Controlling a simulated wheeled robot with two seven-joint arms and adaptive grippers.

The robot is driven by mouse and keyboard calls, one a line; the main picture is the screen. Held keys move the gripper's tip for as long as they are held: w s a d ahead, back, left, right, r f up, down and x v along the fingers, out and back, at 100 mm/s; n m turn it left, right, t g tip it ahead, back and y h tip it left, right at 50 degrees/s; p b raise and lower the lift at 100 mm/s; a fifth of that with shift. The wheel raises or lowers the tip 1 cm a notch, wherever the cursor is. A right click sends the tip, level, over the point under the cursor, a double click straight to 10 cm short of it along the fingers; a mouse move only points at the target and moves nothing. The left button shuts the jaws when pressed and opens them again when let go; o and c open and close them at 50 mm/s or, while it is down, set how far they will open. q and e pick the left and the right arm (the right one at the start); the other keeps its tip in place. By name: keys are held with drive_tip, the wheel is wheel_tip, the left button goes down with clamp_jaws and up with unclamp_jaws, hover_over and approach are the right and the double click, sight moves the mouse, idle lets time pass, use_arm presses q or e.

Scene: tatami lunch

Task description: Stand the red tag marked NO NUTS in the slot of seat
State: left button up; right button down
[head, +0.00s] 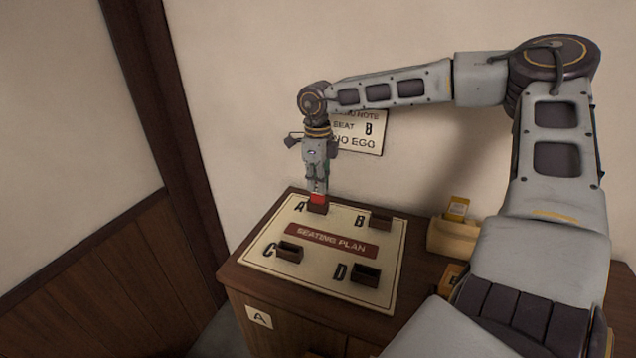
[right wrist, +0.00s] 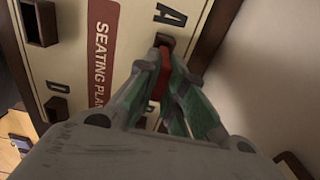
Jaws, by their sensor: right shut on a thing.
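My right gripper (head: 317,186) points down over seat A of the seating plan board (head: 322,268). It is shut on the red tag (head: 317,198), which also shows between the fingers in the right wrist view (right wrist: 161,78). The tag's lower edge is at the dark slot block of seat A (head: 317,209); I cannot tell how deep it sits in the slot. The tag's lettering cannot be read. The slot blocks of seat B (head: 381,219), seat C (head: 290,252) and seat D (head: 365,275) look empty. My left gripper is not in view.
The board lies on a dark wooden cabinet (head: 237,272) against the wall. A wall note (head: 362,134) behind my arm shows SEAT B and what looks like NO EGG. A light wooden holder (head: 452,238) with a yellow card (head: 457,207) stands right of the board.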

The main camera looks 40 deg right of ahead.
drive_tip(key=shift+f+b, duration=0.35)
idle(0.6)
drive_tip(key=shift+f, duration=0.1)
idle(0.4)
drive_tip(key=c, duration=0.8)
unclamp_jaws()
drive_tip(key=shift+r+p, duration=1.6)
drive_tip(key=shift+r, duration=1.9)
drive_tip(key=shift+r, duration=0.25)
